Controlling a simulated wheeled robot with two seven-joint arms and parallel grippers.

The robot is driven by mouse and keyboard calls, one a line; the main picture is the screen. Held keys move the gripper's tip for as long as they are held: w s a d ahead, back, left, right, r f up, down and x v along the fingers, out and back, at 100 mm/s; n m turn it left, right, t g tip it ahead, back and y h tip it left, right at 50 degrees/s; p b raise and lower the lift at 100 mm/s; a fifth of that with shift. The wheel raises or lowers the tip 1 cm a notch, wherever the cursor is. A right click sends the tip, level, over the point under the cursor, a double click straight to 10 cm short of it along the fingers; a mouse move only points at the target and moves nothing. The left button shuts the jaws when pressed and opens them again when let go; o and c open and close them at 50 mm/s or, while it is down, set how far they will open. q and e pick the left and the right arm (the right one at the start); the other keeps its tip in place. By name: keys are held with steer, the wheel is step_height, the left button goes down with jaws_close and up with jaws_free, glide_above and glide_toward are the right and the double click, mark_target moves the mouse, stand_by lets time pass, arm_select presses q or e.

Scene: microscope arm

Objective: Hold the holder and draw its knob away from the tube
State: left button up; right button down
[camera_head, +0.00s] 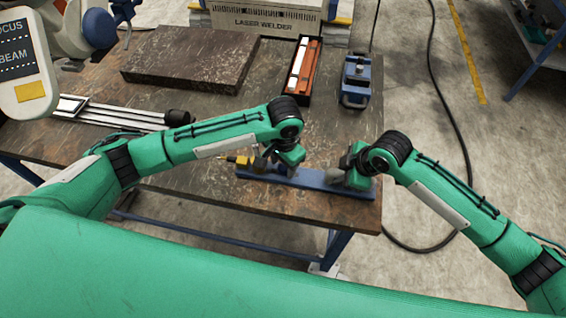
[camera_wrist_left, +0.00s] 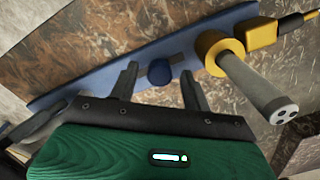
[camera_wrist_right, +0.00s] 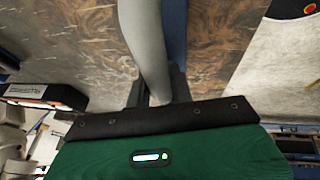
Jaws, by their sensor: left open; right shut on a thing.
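The holder has a long blue base (camera_head: 308,180) on the table near its front edge. In the right wrist view its curved grey arm (camera_wrist_right: 147,45) runs down between the fingers of my right gripper (camera_wrist_right: 157,85), which is shut on it. A round dark blue knob (camera_wrist_left: 159,75) shows in the left wrist view. My left gripper (camera_wrist_left: 160,72) is open, with one finger on each side of the knob; contact cannot be told. The grey tube (camera_wrist_left: 258,90) with a yellow collar (camera_wrist_left: 218,50) is to the right of the knob there. In the head view my left gripper (camera_head: 282,160) partly hides these parts.
A yellow block (camera_wrist_left: 262,33) with a cable is beside the collar. On the table (camera_head: 205,185) are a dark slab (camera_head: 190,58), an orange-and-white tray (camera_head: 302,68), a blue device (camera_head: 356,80) and metal rods (camera_head: 120,113). The table between them and the holder is mostly clear.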

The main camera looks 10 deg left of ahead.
steer(key=shift+r, duration=0.1)
arm_select(q)
jaws_close()
steer(key=shift+d, duration=1.85)
steer(key=shift+c, duration=0.6)
jaws_free()
arm_select(e)
steer(key=shift+a, duration=0.1)
arm_select(q)
steer(key=shift+o, duration=0.6)
steer(key=shift+a, duration=0.1)
steer(key=shift+r, duration=0.1)
step_height(320, 180, up, 12)
